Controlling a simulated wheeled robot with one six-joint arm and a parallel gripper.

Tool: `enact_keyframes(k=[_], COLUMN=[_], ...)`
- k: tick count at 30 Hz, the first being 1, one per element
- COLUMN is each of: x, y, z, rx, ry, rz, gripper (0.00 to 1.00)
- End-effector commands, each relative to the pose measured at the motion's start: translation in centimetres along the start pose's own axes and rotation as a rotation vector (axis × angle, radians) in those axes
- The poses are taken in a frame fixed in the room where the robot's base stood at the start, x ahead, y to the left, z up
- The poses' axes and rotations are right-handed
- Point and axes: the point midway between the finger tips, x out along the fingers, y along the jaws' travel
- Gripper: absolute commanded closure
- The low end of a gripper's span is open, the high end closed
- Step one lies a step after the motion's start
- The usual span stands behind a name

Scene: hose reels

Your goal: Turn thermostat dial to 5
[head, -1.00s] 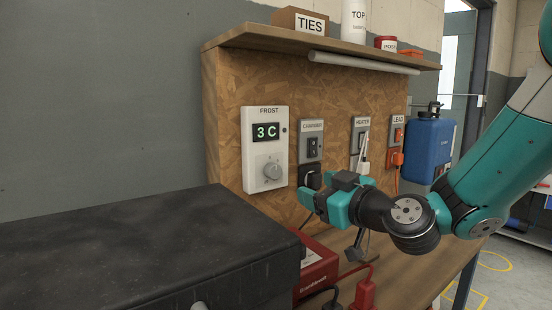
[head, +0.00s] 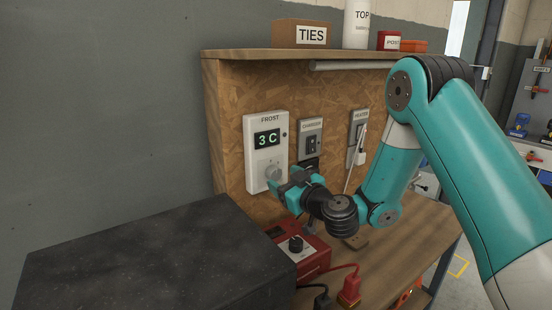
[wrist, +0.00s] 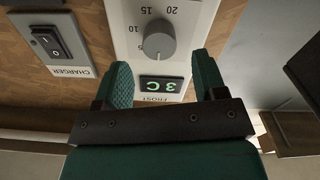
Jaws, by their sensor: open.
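The white thermostat, labelled FROST, (head: 257,181) is on the chipboard panel and its green display (head: 267,139) reads 3 C. Its grey round dial (head: 273,172) is below the display, partly close behind my gripper in the head view. In the wrist view the thermostat appears upside down, with the dial (wrist: 158,46) and scale marks 10, 15 and 20 beside it. My gripper (wrist: 163,75) is open, its two teal fingers apart on either side of the display in that view. The dial lies just beyond the fingertips, between their lines. I cannot see any contact with it.
A CHARGER switch (head: 311,145) and a HEATER switch (head: 357,135) are right of the thermostat. A shelf (head: 240,54) juts out above. A black-topped box (head: 130,260) stands at front left, and a red unit with a knob (head: 312,259) sits below my gripper.

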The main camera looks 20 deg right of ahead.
Motion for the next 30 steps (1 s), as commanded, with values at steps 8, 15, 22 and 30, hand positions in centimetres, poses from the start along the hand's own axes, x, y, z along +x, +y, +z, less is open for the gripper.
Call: enact_keyframes(k=[8,15,22,30], x=[3.2,4.1,4.2,4.1], y=[0.1,0.0,0.0,0.0], z=[-0.5,-0.1,0.0,0.0], rx=[-0.001,0.0,0.0,0.0], ry=[0.0,0.001,0.001,0.001], rz=[-0.001,0.0,0.0,0.0], gripper=[0.35,0.35,0.35,0.85])
